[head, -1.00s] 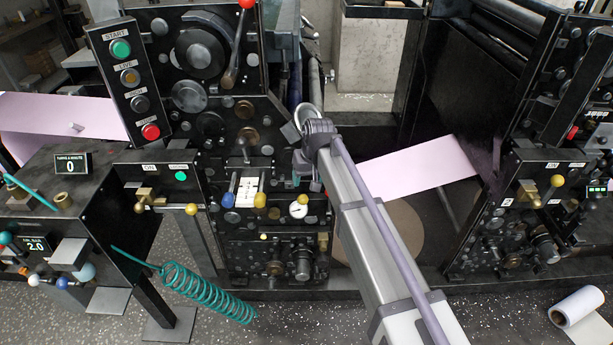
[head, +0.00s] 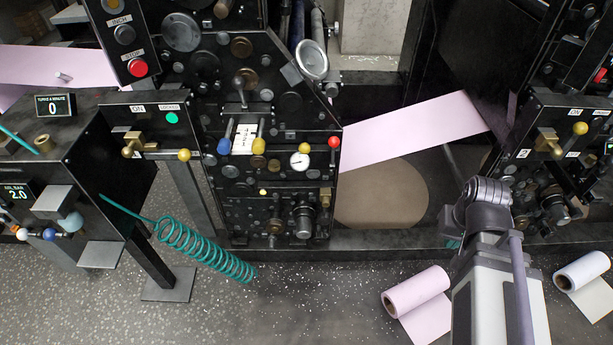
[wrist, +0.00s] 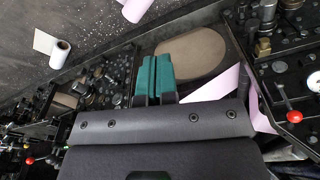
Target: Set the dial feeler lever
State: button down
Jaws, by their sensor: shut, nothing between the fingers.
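The small white round dial (head: 299,160) sits on the black front panel of the middle machine. A lever with a red knob (head: 334,142) stands just right of it, and a yellow knob (head: 305,147) sits just above it. In the wrist view the red knob (wrist: 295,116) and the dial (wrist: 314,82) show at the right edge. I cannot tell for certain which lever is the feeler lever. My gripper (wrist: 155,80) has teal fingers closed together, empty, and apart from the panel. In the head view my arm's wrist hides most of it.
A pink web (head: 410,135) runs between the machines, above a brown disc (head: 390,193). A pink roll (head: 418,292) and a white roll (head: 583,272) lie on the floor. A teal coiled hose (head: 205,250) hangs at the left. Yellow-knobbed levers (head: 580,129) stand on the right machine.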

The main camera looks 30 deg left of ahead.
jog(key=w+a+f+n+t+y+b, duration=0.1)
jog(key=w+a+f+n+t+b, duration=0.15)
jog(key=a+f+b, duration=0.35)
jog(key=w+a+f+n+t+y+b, duration=0.1)
jog(key=a+f+n+b, duration=0.3)
jog(key=f+b, duration=0.45)
jog(key=n+t+y+b, duration=1.4)
jog(key=n+b, duration=0.5)
jog(key=b, duration=0.2)
send_near(305, 149)
jog(key=f+p+x, duration=0.1)
jog(key=p+x, duration=0.5)
jog(key=p, duration=0.1)
jog(key=shift+w+a, duration=0.4)
jog(key=shift+m, duration=0.25)
